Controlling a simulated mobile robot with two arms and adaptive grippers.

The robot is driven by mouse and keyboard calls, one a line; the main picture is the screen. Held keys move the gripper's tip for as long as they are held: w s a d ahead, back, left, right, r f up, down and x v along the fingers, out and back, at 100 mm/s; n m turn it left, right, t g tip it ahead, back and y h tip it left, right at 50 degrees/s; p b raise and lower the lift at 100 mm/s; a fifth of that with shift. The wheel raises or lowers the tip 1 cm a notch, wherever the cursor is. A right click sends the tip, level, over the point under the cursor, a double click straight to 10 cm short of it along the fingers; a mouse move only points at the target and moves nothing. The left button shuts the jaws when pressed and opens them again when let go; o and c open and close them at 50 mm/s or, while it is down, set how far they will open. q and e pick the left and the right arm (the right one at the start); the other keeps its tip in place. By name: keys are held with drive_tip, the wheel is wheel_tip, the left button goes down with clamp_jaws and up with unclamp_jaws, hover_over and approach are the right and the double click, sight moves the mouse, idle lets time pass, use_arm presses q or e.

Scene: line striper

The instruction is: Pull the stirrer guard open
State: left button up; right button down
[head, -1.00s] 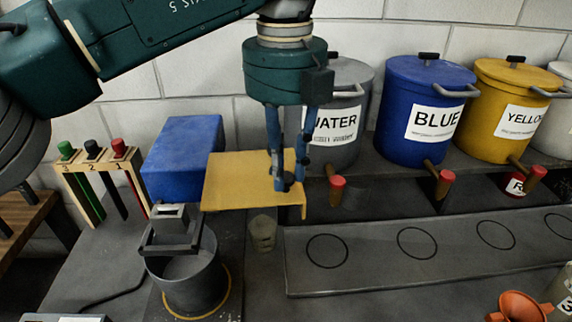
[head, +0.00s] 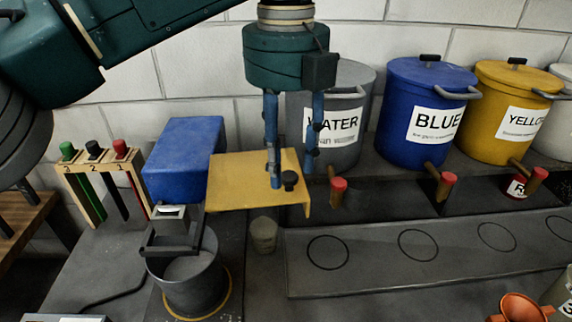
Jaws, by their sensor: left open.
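The stirrer has a blue housing (head: 184,160) with a grey block and a dark square frame over a grey pot (head: 190,285). The stirrer guard appears to be the flat yellow plate (head: 238,183), extending right from the housing, beside rather than over the pot. A small black knob (head: 290,181) stands near its right edge. My left gripper (head: 295,176) points down over the plate's right part, open, with its fingers on either side of the knob in the picture. I cannot tell whether they touch the plate. My right gripper is not in view.
Grey, blue (head: 415,115) and yellow (head: 505,110) lidded buckets with taps stand behind on a dark shelf. A circle-marked tray (head: 450,258) lies in front. A small cup (head: 264,235) stands below the plate. A tool rack (head: 98,165) is left; an orange funnel (head: 520,307) is front right.

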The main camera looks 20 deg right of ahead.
use_arm(q)
drive_tip(key=shift+r, duration=2.8)
drive_tip(key=shift+s, duration=0.15)
